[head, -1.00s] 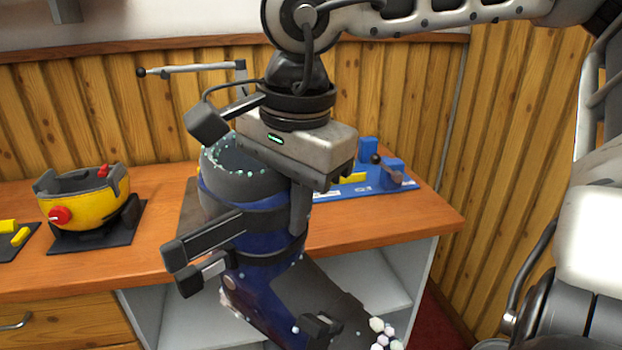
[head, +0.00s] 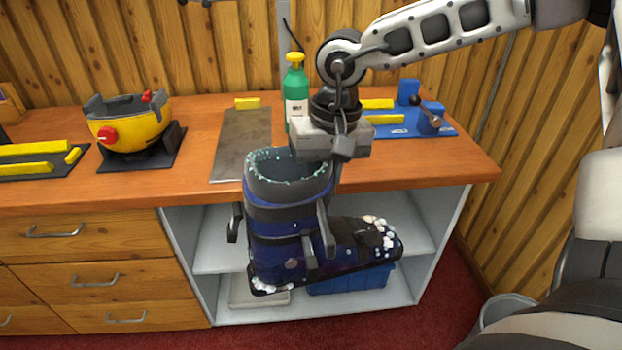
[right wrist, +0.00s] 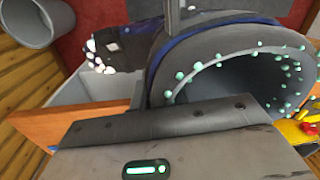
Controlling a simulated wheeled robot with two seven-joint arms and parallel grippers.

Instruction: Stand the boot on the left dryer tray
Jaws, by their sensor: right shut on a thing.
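The boot (head: 290,230) is a dark blue and grey ski boot with white lumps on toe and sole. It hangs upright in front of the bench's open shelves, toe to the right. My right gripper (head: 322,212) is above and beside its cuff, shut on it. The right wrist view shows the boot's open top (right wrist: 250,80) close up. Below, a pale tray (head: 245,292) on the left and a blue tray (head: 372,280) on the right stand on the bottom shelf, both partly hidden by the boot. My left gripper is out of view.
On the bench are a yellow shell (head: 130,128) with a red knob, a grey plate (head: 240,150), a green bottle (head: 296,85) and a blue fixture (head: 425,125). Drawers (head: 90,260) are left of the shelves. A grey bucket (head: 505,308) stands at right.

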